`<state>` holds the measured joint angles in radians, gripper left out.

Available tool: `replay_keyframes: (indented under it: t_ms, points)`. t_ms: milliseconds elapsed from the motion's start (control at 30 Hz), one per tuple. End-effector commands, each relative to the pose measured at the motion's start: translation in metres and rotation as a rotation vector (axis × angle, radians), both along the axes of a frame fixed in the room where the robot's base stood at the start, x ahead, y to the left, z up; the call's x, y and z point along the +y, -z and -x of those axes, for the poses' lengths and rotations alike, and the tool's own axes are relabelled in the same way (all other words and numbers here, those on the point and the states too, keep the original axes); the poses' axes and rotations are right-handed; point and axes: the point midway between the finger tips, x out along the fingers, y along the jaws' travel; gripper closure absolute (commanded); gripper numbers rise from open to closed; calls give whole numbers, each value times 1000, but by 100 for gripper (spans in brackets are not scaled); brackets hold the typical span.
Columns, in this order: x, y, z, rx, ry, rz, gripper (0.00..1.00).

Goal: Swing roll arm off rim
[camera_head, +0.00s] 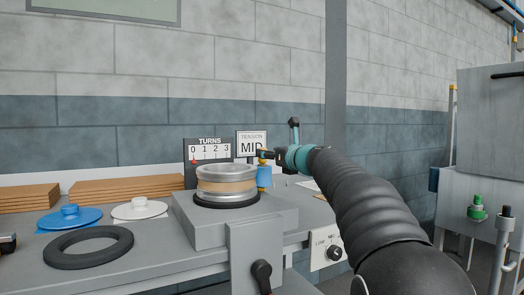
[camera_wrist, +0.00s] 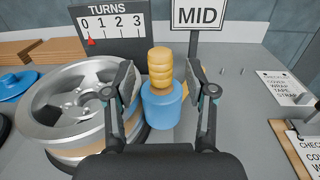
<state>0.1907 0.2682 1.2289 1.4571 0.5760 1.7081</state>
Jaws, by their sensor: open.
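The roll arm carries a blue roller (camera_wrist: 162,106) topped by a ridged tan knob (camera_wrist: 160,68). In the head view the blue roller (camera_head: 264,178) stands upright at the right side of the silver wheel rim (camera_head: 226,190). The rim (camera_wrist: 50,100) has a tan band round its side in both views. In the wrist view the roller is close beside the rim; contact is hidden by my left finger. My gripper (camera_wrist: 161,85) is open, one finger on each side of the knob, with visible gaps. In the head view my gripper (camera_head: 271,154) partly hides the roller's top.
A TURNS board (camera_head: 209,150) has its red pointer at 0. A TENSION sign (camera_head: 251,144) reads MID. Blue and white lids, a black ring (camera_head: 88,247) and brown boards lie left on the bench. Papers lie right.

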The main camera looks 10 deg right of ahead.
Motion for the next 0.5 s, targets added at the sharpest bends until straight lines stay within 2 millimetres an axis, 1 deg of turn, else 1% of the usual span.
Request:
replay_keyframes:
  t_ms: [33, 200, 333, 500]
  points:
    - [4, -1, -9, 1, -1, 1, 44]
    - [11, -1, -28, 0, 0, 1, 44]
    - [15, -1, -37, -1, 0, 2, 44]
    - [16, 0, -40, -1, 1, 2, 44]
